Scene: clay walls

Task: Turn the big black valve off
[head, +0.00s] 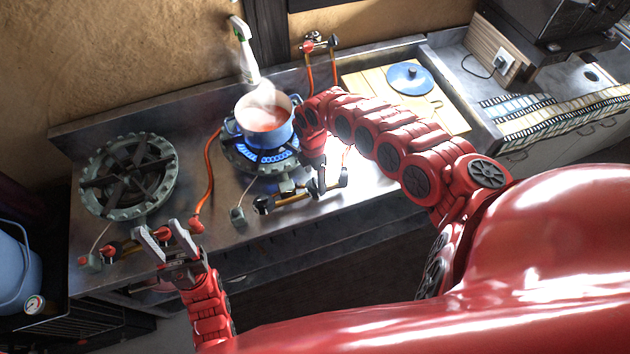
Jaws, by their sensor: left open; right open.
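I cannot tell which is the big valve. My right gripper (319,184) is open and points down over this pipe, between the two handles; its fingers partly hide the pipe, and I cannot tell if they touch it. My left gripper (163,232) is open and empty, at the counter's front edge near the left burner's red valve (110,251).
An unlit burner (128,176) stands at the left. An orange hose (208,180) runs between the burners. A white spray bottle (245,52) stands behind the pot. A wooden board (445,105) with a blue lid (409,78) lies to the right.

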